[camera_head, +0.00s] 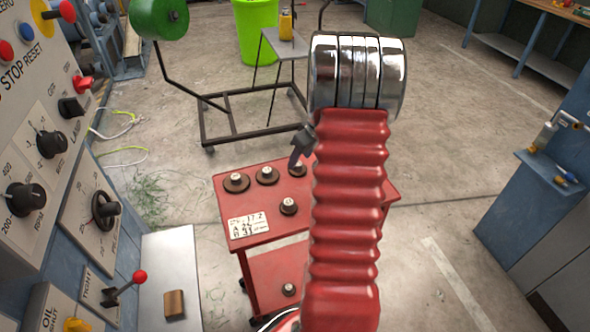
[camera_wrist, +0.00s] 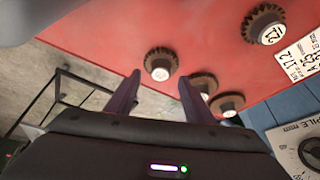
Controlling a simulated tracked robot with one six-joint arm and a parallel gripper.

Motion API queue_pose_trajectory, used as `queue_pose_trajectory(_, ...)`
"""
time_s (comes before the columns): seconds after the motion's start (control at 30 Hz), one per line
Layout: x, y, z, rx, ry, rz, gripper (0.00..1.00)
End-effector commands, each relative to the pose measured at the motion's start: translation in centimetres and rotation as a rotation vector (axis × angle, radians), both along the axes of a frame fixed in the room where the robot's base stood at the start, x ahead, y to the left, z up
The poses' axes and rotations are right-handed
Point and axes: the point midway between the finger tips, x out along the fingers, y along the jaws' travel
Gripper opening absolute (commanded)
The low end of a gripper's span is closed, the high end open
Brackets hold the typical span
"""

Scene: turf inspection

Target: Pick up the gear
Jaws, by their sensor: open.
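A red cart (camera_head: 262,236) carries several brown toothed gears with pale hubs on its top. The gear (camera_head: 298,169) nearest my gripper (camera_head: 299,152) is partly covered by it in the head view. In the wrist view a gear (camera_wrist: 161,63) lies just beyond the two dark fingertips of my gripper (camera_wrist: 160,78), roughly centred between them. The fingers are apart and empty. Two more gears, one (camera_wrist: 204,84) partly behind the right finger and another (camera_wrist: 228,104), lie to the right. A gear marked 21 (camera_wrist: 266,25) lies at upper right.
A control panel (camera_head: 45,140) with knobs and levers stands at left. Behind the cart is a dark-framed stand (camera_head: 250,135) with a green cylinder (camera_head: 160,18). A lower cart shelf (camera_head: 275,270) holds another gear. Open concrete floor (camera_head: 440,160) lies to the right.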

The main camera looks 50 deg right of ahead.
Motion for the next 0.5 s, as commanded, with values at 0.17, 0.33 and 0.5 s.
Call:
queue_pose_trajectory(0.17,0.9,0.0,-2.2,0.001,0.001,-0.001,0.48)
queue_pose_trajectory(0.33,1.2,0.0,-2.9,0.0,0.0,0.001,0.48)
queue_pose_trajectory(0.5,1.3,0.0,-2.8,0.0,0.0,0.001,0.48)
